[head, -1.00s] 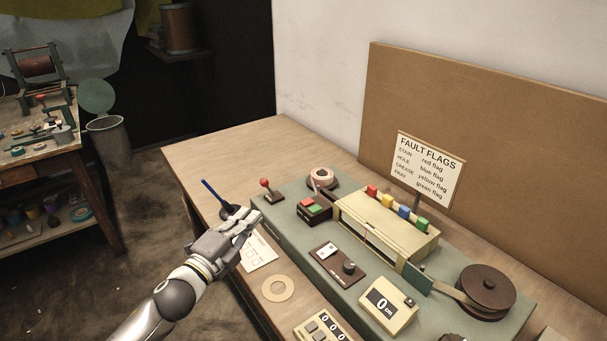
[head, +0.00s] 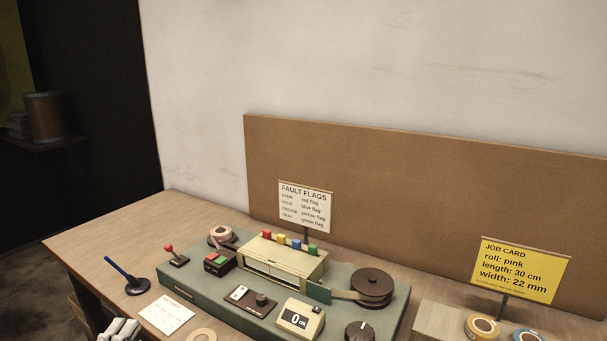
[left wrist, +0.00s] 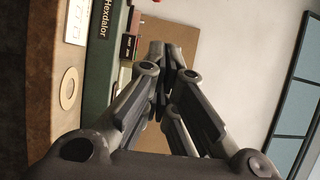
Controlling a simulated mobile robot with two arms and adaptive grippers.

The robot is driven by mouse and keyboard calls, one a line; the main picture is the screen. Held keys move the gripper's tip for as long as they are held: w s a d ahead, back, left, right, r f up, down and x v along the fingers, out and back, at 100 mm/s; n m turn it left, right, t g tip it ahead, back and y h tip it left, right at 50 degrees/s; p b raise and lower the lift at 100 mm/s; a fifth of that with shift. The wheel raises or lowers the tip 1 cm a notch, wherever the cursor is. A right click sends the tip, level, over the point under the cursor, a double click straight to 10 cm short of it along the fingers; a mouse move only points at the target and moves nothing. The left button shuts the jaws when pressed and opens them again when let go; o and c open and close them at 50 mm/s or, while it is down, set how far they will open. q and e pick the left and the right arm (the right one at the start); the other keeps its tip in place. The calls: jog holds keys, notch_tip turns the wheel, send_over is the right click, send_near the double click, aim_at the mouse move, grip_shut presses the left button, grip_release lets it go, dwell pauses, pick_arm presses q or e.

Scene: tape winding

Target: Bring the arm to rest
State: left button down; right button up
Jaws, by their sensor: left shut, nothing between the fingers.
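My left gripper (head: 122,328) shows only in part at the bottom left edge of the head view, beside the table's front edge. The left wrist view shows its fingers (left wrist: 166,70) brought together with nothing between them. It points toward the green winding machine (head: 210,296) and appears clear of it. The rest of my left arm is hidden below the head view. My right gripper is in neither view.
The machine carries a pink roll (head: 221,235), a red lever (head: 169,250), coloured flags (head: 281,238) and a dark reel (head: 372,284). A blue-handled tool (head: 128,277), a paper card (head: 167,314) and a cardboard ring (head: 201,335) lie in front. A job card (head: 521,270) stands right.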

pick_arm(q)
jog(key=s+a+f+n+g+y, duration=0.1)
jog(key=s+f+n+g, duration=0.2)
jog(key=f, duration=0.9)
jog(key=s+a+f+n+g+y, duration=0.1)
jog(key=s+f+n+g, duration=0.15)
jog(key=f, duration=0.95)
jog(key=s+a+f+n+g+y, duration=0.1)
jog(key=s+f+n+g, duration=0.25)
jog(key=f, duration=0.85)
jog(key=s+d+f+n+g+p, duration=0.1)
jog(key=s+d+f+n+g, duration=0.15)
jog(key=s+f, duration=0.65)
jog(key=s+d+f+n+g+p, duration=0.15)
jog(key=s+d+f, duration=0.25)
jog(key=s+f, duration=0.55)
jog(key=s+d+f+n+g, duration=0.1)
jog(key=s+d+f+g, duration=0.1)
jog(key=s, duration=0.6)
jog(key=s+d+f+n+g+h, duration=0.1)
jog(key=s+d+f, duration=0.3)
jog(key=s, duration=0.5)
jog(key=shift+s+d+n+g+h+b, duration=0.3)
jog(key=shift+d+n+g, duration=0.2)
jog(key=shift+d+g, duration=0.45)
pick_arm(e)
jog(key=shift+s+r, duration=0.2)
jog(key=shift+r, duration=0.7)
